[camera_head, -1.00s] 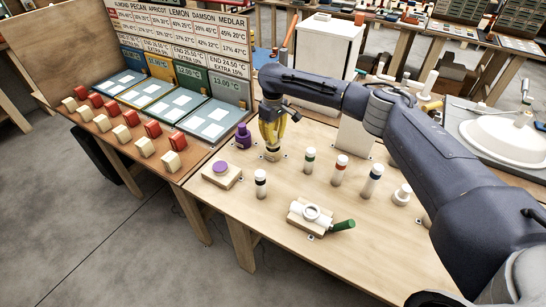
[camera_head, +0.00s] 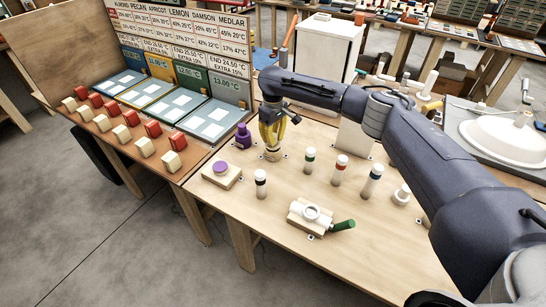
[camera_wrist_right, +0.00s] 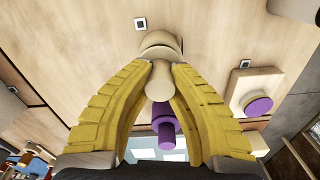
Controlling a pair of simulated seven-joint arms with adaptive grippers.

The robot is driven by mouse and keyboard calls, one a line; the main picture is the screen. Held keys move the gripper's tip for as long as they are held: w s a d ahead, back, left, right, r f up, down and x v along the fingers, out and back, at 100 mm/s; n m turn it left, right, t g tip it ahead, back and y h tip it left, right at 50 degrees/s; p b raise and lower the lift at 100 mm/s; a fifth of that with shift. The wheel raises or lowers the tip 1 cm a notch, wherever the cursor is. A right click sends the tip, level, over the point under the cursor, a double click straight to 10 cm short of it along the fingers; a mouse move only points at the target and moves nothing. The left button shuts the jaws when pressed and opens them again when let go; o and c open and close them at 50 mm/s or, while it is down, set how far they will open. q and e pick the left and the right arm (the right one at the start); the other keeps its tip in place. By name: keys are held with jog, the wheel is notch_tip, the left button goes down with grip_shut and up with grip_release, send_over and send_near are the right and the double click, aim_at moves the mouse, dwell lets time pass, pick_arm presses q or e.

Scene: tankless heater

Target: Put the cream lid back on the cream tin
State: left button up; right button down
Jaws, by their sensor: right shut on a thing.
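My right gripper (camera_head: 272,147) points straight down near the back left of the wooden table. It is shut on the knob of the cream lid (camera_wrist_right: 158,80). The cream tin (camera_head: 272,156) shows as a cream round body directly under the fingertips in the head view. In the right wrist view the cream tin (camera_wrist_right: 160,44) is a rounded cream shape beyond the knob. Lid and tin look in line, but I cannot tell whether the lid is fully seated, as the fingers hide the joint. My left gripper is not in view.
A purple lidded tin (camera_head: 243,137) stands close left of the gripper. A purple disc on a cream block (camera_head: 221,175) is nearer the front. Several banded white cylinders (camera_head: 309,161) stand to the right. A white fitting with a green handle (camera_head: 310,214) lies at the front.

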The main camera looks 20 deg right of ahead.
jog(key=shift+f, duration=0.6)
dwell(0.7)
jog(key=c, duration=1.3)
grip_release()
notch_tip(320, 180, up, 12)
